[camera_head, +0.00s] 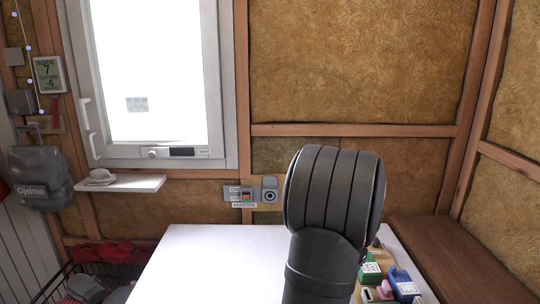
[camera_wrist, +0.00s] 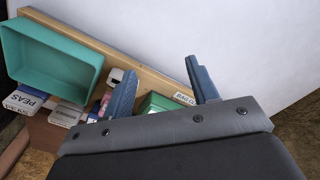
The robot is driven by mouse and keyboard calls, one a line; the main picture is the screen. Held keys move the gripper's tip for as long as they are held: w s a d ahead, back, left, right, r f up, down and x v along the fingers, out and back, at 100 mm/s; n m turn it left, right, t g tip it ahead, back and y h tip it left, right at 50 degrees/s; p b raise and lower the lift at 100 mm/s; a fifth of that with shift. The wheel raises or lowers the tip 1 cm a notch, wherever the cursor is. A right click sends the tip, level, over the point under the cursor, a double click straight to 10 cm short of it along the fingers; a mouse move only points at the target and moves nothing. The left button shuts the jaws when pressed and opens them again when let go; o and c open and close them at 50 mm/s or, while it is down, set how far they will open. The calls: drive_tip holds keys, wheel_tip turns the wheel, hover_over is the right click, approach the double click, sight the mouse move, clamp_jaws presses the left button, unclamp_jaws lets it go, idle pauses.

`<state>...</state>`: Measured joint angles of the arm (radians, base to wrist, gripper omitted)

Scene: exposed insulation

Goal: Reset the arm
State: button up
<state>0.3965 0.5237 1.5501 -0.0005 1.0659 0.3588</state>
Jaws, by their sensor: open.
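My gripper (camera_wrist: 163,90) shows in the wrist view with its two blue-grey fingers spread apart. It is open and nothing is between the fingers. Its left finger overlaps part of a wooden tray or shelf of small items, and its right finger reaches over the white table. In the head view a dark grey link of my arm stands up in front of the white table (camera_head: 205,265) and hides part of it. My gripper is not visible in the head view.
A teal bin (camera_wrist: 50,58) and a box marked PEAS (camera_wrist: 25,101) lie at left in the wrist view. Green (camera_head: 371,271) and blue (camera_head: 403,284) items sit at the table's right. A window (camera_head: 150,75), small shelf (camera_head: 120,183) and wooden bench (camera_head: 455,262) surround it. The table's left part is clear.

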drive_tip(key=w+a+f+n, duration=0.1)
drive_tip(key=a, duration=0.2)
drive_tip(key=a+f+n, duration=0.1)
drive_tip(key=a, duration=0.2)
drive_tip(key=w+a+f+n, duration=0.1)
drive_tip(key=a+n, duration=0.1)
drive_tip(key=a, duration=0.1)
drive_tip(key=shift+w+a, duration=0.35)
drive_tip(key=shift+a, duration=0.05)
drive_tip(key=a+f+n, duration=0.1)
drive_tip(key=a, duration=0.2)
drive_tip(key=a+f+n, duration=0.1)
drive_tip(key=a+n, duration=0.1)
drive_tip(key=a, duration=0.2)
drive_tip(key=a+n, duration=0.1)
drive_tip(key=a, duration=0.2)
drive_tip(key=shift+w+a+f+n, duration=0.15)
drive_tip(key=shift+w+f+n, duration=0.15)
drive_tip(key=shift+f, duration=0.1)
